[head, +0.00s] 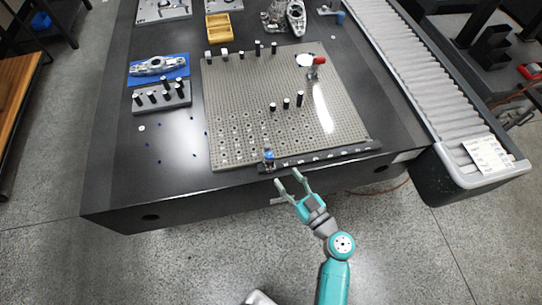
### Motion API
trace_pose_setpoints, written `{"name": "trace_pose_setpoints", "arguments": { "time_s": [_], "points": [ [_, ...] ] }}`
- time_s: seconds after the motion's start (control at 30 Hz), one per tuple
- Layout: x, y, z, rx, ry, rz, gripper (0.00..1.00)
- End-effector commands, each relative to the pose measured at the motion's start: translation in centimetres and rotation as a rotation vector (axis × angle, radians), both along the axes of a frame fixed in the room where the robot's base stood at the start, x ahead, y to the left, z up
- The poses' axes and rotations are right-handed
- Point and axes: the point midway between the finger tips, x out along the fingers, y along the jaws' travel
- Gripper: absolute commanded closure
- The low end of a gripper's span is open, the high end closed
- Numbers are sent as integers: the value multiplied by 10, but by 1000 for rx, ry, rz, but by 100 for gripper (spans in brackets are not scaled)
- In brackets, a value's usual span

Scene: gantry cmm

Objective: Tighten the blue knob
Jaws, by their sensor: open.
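The blue knob (269,154) sits on a small fixture at the front edge of the perforated grey plate (235,95), near the left end of a dark rail. My gripper (288,184) is in front of the black table's edge, just below and to the right of the knob in the picture. Its two fingers are spread apart and empty, pointing toward the plate. The gripper and the knob are apart. The knob is small here, and how tight it sits cannot be told.
The dark rail (335,156) runs along the plate's front edge. Short black posts (286,104) and a red-handled clamp (317,68) stand on the plate. A pin block (162,97) and a metal part on a blue mat (160,66) lie left. A roller conveyor (410,70) runs along the right.

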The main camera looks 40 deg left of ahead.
Motion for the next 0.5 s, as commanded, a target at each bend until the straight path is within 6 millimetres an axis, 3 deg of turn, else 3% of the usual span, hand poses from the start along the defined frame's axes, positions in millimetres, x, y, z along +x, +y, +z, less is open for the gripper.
{"name": "trace_pose_setpoints", "arguments": {
  "time_s": [0.3,0.5],
  "points": [
    [18,54,1,1,-3,3,49],
    [27,78,0,1,-1,0,49]
  ]
}}
